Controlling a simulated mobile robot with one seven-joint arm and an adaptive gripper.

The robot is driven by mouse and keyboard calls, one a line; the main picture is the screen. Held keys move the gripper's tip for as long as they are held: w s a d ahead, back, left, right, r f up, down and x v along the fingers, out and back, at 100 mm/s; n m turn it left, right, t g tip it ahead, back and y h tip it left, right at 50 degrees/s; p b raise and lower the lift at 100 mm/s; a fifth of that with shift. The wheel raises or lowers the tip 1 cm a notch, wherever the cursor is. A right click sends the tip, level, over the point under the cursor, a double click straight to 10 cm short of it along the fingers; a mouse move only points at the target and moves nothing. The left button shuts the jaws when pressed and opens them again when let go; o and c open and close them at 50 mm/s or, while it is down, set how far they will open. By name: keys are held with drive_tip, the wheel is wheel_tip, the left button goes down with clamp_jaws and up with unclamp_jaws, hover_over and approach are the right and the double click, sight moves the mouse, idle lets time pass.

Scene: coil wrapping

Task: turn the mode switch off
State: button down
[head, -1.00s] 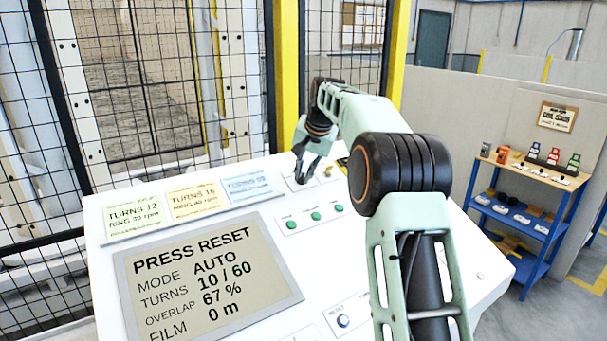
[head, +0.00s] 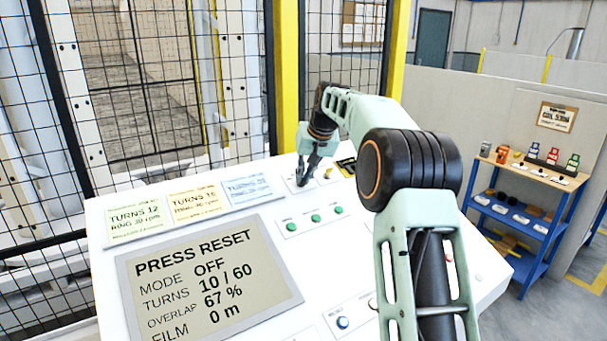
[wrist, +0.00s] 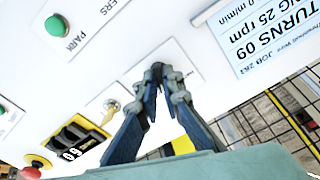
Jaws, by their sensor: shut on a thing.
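My gripper (head: 303,182) is at the far part of the white console, over a small pale plate (head: 290,183). In the wrist view its fingers (wrist: 158,70) close together on a small dark knob at that plate (wrist: 185,65). The fingers hide most of the knob, so its pointing direction cannot be told. I take it to be the mode switch. The console screen (head: 212,278) reads PRESS RESET, MODE OFF, TURNS 10 / 60, OVERLAP 67 %, FILM 0 m.
Green buttons (head: 316,218) sit in a row nearer than the gripper. A blue RESET button (head: 342,322) is at the console's front. Mesh fencing stands behind the console.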

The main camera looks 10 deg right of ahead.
drive_tip(key=shift+n+p, duration=0.5)
drive_tip(key=shift+n, duration=1.7)
drive_tip(key=c, duration=2.1)
unclamp_jaws()
drive_tip(key=shift+r, duration=0.1)
drive_tip(key=v, duration=1.2)
drive_tip(key=shift+w+d, duration=0.15)
drive_tip(key=shift+d, duration=0.1)
